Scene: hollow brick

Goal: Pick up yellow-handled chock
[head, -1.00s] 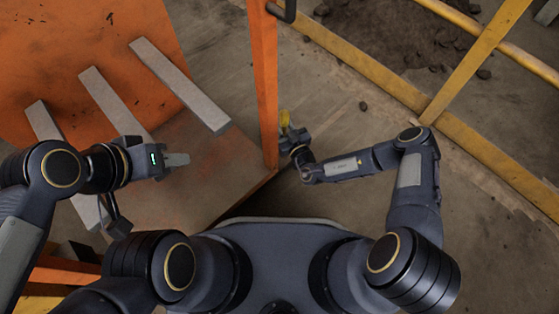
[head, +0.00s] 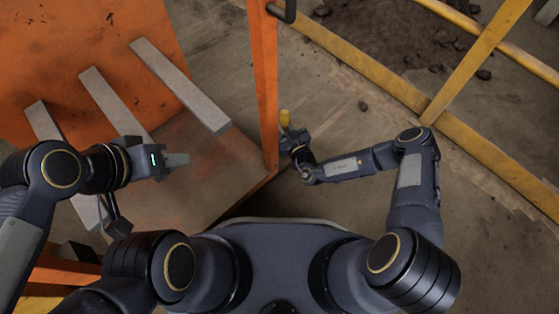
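A small yellow piece (head: 285,118), which looks like the chock's handle, shows just right of the orange post, at the tip of my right gripper (head: 288,135). The rest of the chock is hidden or too small to make out. My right gripper is at the yellow piece; whether its fingers are closed on it cannot be told. My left gripper (head: 178,160) is over the brown platform, away from the yellow piece. Its fingers look together, with nothing seen between them.
An orange post (head: 264,90) rises close beside my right gripper. Grey bars (head: 180,85) lie on the orange and brown platform (head: 205,175) at left. A yellow railing (head: 370,75) crosses the right side. Bare floor (head: 345,110) lies between post and railing.

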